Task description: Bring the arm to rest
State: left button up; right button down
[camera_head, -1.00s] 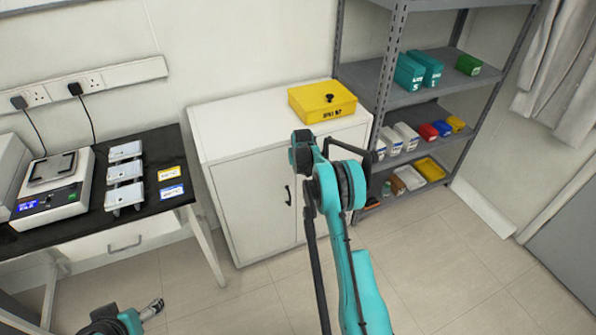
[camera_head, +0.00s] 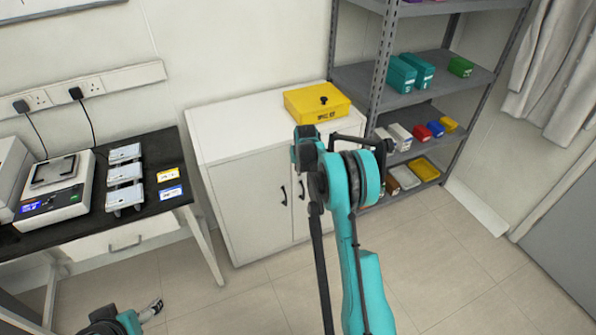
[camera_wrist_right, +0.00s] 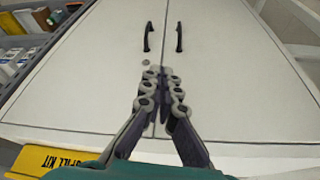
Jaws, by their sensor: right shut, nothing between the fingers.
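My right arm (camera_head: 355,230) rises through the middle of the head view, in front of the white cabinet (camera_head: 245,200). Its gripper cannot be made out there. In the right wrist view my right gripper (camera_wrist_right: 162,85) is shut and empty, with the cabinet doors behind it. My left gripper (camera_head: 153,309) shows small at the lower left of the head view, low over the floor. Its jaws are too small to read.
A yellow spill kit box (camera_head: 318,102) sits on the cabinet. A grey shelf rack (camera_head: 405,98) with boxes and bins stands right of it. A black table (camera_head: 90,215) with a scale (camera_head: 55,185) stands at left. Floor at lower right is clear.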

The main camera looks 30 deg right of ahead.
jog(key=s+a+r+n+t, duration=0.1)
jog(key=s+a+r, duration=0.65)
jog(key=r, duration=0.25)
jog(key=s+a+r+n, duration=0.1)
jog(key=s+a+r, duration=0.5)
jog(key=s+r, duration=0.3)
jog(key=s+a+t, duration=0.1)
jog(key=s+a, duration=0.4)
jog(key=s, duration=0.6)
jog(key=s+a+n+t+y, duration=0.1)
jog(key=s+a, duration=0.3)
jog(key=s, duration=0.6)
jog(key=shift+s+a+f+n, duration=0.25)
jog(key=shift+s+a+n, duration=0.05)
jog(key=shift+s+a, duration=0.1)
jog(key=shift+w, duration=0.1)
